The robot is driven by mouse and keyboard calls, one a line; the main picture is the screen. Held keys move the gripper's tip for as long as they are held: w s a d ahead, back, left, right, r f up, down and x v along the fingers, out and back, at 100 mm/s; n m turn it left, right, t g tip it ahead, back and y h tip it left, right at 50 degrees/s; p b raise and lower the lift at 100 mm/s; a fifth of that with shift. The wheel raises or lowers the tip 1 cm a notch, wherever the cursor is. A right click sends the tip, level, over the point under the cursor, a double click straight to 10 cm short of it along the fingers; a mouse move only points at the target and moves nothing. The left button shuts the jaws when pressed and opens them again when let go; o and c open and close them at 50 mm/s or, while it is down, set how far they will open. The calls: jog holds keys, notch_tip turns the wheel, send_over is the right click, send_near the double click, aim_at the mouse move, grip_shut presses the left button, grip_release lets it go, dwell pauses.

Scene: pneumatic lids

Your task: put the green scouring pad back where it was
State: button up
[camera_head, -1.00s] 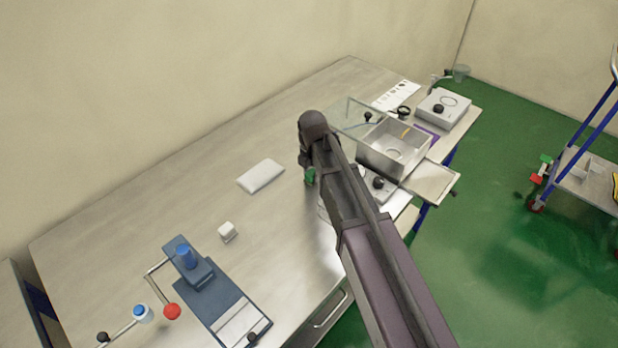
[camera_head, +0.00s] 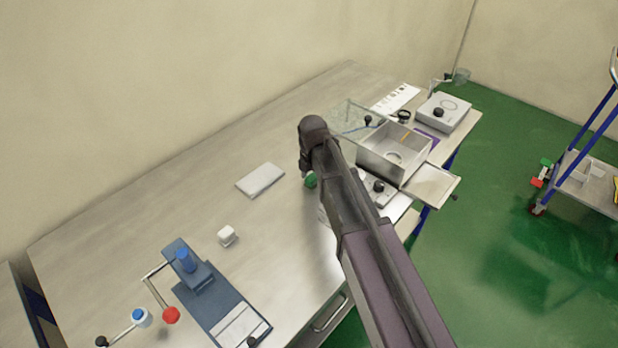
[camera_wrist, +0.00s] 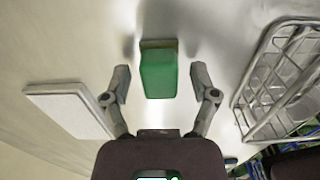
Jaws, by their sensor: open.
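The green scouring pad (camera_wrist: 159,75) shows in the wrist view on the steel worktop, a green block with a brownish strip along its far edge. My gripper (camera_wrist: 160,80) is open, with one finger on each side of the pad. Gaps show between both fingers and the pad. In the head view a bit of the green pad (camera_head: 310,181) shows just below the end of my arm. My fingers are mostly hidden behind the arm there.
A white flat block (camera_head: 261,180) lies left of the pad; a wire rack (camera_wrist: 280,80) stands right of it in the wrist view.

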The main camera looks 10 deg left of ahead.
aim_at(314, 177)
jog(key=shift+r, duration=0.15)
notch_tip(314, 177, up, 12)
jog(key=p, duration=1.2)
dwell(0.8)
jog(key=shift+d, duration=0.1)
jog(key=s+d+m, duration=0.3)
jog(key=d+m, duration=0.7)
jog(key=s+d+m, duration=0.4)
jog(key=d+m, duration=0.6)
jog(key=s+d+m, duration=0.4)
jog(key=d+m, duration=0.6)
jog(key=shift+s+d, duration=0.15)
jog(key=shift+d, duration=0.05)
